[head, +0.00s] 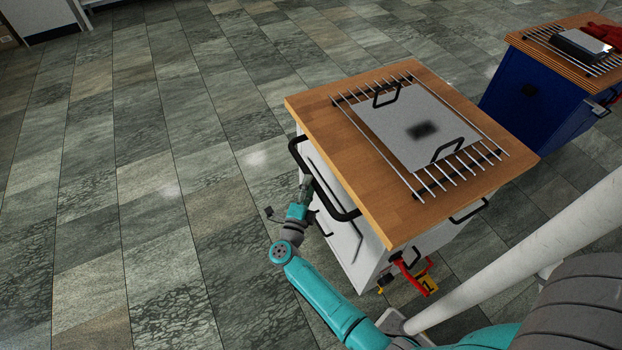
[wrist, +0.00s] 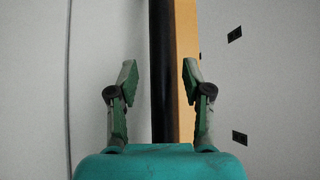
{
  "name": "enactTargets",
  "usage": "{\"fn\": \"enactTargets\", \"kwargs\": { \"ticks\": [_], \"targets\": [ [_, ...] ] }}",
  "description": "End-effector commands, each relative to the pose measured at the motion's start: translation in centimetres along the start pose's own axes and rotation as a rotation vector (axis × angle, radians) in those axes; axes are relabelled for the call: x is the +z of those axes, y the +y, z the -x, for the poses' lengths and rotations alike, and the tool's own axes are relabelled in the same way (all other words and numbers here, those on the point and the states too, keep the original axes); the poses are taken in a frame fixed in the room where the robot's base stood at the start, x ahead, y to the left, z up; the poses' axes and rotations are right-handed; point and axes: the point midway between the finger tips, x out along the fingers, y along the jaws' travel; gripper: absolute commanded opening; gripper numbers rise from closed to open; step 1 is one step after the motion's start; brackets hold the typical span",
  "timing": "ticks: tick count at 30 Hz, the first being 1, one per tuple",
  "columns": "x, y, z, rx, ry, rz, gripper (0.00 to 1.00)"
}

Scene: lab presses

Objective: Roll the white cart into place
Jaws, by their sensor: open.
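The white cart (head: 348,222) with a wooden top (head: 396,212) stands on the tiled floor in the head view. A black push handle (head: 320,180) runs along its left side. In the wrist view my gripper (wrist: 158,80) is open, with one finger on each side of a black bar (wrist: 162,70), which looks like the handle. The fingers look apart from the bar. Whether they reach fully around it I cannot tell.
A metal rack holding a grey plate (head: 395,120) with black handles lies on the cart top. A red clamp-like part (head: 410,279) and a yellow tag (head: 428,284) are at its lower corner. A blue cart (head: 540,100) stands at the right. The floor (head: 150,180) to the left is clear.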

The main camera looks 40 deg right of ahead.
Motion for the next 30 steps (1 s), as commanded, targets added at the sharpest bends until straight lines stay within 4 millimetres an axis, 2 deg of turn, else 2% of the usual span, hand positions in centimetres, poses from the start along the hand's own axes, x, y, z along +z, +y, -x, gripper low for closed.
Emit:
{"fn": "enactTargets", "kwargs": {
  "ticks": [1,6,17,18,23,24,30],
  "targets": [
    [-0.1,-0.1,-0.8,-0.001,0.003,0.000,0.50],
    [0.0,-0.1,-2.3,-0.001,0.001,0.000,0.50],
    [0.0,0.0,-2.8,-0.001,-0.001,0.001,0.50],
    [0.0,0.0,-2.8,-0.001,-0.001,0.001,0.45],
    [0.0,0.0,-2.8,-0.001,-0.001,0.001,0.05],
    [0.0,0.0,-2.8,-0.001,-0.001,0.001,0.00],
    [0.0,0.0,-2.8,-0.001,-0.001,0.001,0.00]
  ]
}}
